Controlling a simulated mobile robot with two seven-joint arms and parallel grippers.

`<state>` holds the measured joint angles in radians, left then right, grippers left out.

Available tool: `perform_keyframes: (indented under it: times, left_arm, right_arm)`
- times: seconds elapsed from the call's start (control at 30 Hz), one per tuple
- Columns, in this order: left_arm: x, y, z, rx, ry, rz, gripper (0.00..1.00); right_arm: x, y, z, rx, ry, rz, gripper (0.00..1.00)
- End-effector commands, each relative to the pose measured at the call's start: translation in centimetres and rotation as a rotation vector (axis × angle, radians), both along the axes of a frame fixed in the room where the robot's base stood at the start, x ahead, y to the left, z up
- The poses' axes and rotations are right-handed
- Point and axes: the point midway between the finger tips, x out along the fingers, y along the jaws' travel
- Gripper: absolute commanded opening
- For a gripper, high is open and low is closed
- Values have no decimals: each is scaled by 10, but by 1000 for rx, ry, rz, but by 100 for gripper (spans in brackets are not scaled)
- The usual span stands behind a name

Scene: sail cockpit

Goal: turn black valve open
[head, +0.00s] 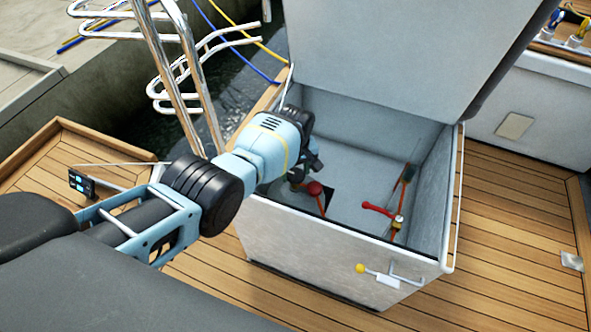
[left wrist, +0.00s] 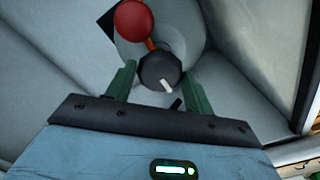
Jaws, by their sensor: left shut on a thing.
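The black valve (left wrist: 158,68) is a round dark knob with a white pointer mark, seen in the left wrist view. The pointer slants toward the lower right of that picture. My left gripper (left wrist: 157,80) has its two green fingers on either side of the knob and is shut on it. In the head view my left gripper (head: 306,172) reaches down into the open locker, and my arm mostly hides the valve there. My right gripper is in neither view.
A red round knob (head: 314,188) stands close beside the valve, also in the left wrist view (left wrist: 133,20). A red-handled valve (head: 378,209) sits further right in the locker. The locker's front wall (head: 330,240) and raised lid (head: 405,60) bound the space.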

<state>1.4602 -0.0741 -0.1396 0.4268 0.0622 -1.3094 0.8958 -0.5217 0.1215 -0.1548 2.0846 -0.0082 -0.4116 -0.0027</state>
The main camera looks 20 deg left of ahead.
Motion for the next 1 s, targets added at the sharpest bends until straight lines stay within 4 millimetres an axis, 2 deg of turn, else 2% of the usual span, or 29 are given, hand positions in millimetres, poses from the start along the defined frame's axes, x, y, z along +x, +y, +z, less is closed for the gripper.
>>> perform_keyframes:
  times: [0.1,0.13,0.27,0.63,0.83,1.0]
  left_arm:
    - [-1,0,-1,-1,3,3,30]
    - [-1,0,-1,-1,3,3,56]
    - [-1,0,-1,-1,2,2,74]
    - [0,0,6,-1,-1,1,74]
    - [1,0,33,-1,-3,1,74]
    - [1,0,58,-1,-4,1,74]
  right_arm:
    - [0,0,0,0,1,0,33]
    - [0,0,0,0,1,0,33]
    - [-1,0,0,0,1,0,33]
    - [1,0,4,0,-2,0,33]
    - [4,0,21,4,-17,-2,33]
    - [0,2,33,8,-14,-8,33]
